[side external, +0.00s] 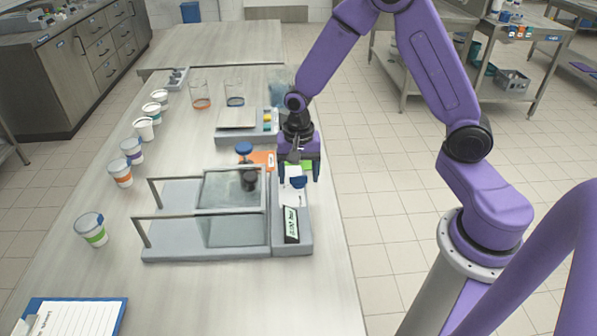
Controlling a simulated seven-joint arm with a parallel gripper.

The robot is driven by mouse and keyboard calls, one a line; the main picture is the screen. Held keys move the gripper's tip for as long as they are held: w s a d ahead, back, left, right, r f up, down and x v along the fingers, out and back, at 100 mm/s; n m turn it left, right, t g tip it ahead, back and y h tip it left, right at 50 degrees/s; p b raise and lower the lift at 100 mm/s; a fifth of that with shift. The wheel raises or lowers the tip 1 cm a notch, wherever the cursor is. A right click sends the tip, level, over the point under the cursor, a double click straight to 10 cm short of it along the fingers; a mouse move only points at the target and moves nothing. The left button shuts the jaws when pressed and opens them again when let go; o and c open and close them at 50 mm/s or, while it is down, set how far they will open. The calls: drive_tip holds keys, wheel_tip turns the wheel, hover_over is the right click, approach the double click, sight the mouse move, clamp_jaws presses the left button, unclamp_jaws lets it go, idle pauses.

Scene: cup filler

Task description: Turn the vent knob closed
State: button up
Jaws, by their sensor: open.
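The cup filler (180,243) is a grey machine with two rails, glass panels and a control strip on its right with a small display (291,225). A blue knob (299,183) sits on that strip, partly covered by my gripper. Another blue knob (244,148) stands on top, left of my gripper. I cannot tell from labels which one is the vent knob. My gripper (299,176) is open and points down at the far end of the control strip, close above the nearer knob. Whether its fingers touch the knob cannot be told.
Several white cups (143,128) stand in a row on the left, with a green-banded cup (91,229) nearer. A scale-like device (240,132) and two glass beakers (201,94) stand behind. A clipboard (70,317) lies at front left. The front right tabletop is clear.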

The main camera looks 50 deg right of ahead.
drive_tip(key=c, duration=1.1)
drive_tip(key=shift+o, duration=0.2)
drive_tip(key=shift+n, duration=0.3)
drive_tip(key=n, duration=0.3)
drive_tip(key=shift+n, duration=0.3)
drive_tip(key=n, duration=0.4)
drive_tip(key=shift+n, duration=0.3)
drive_tip(key=n, duration=0.4)
drive_tip(key=shift+n, duration=2.5)
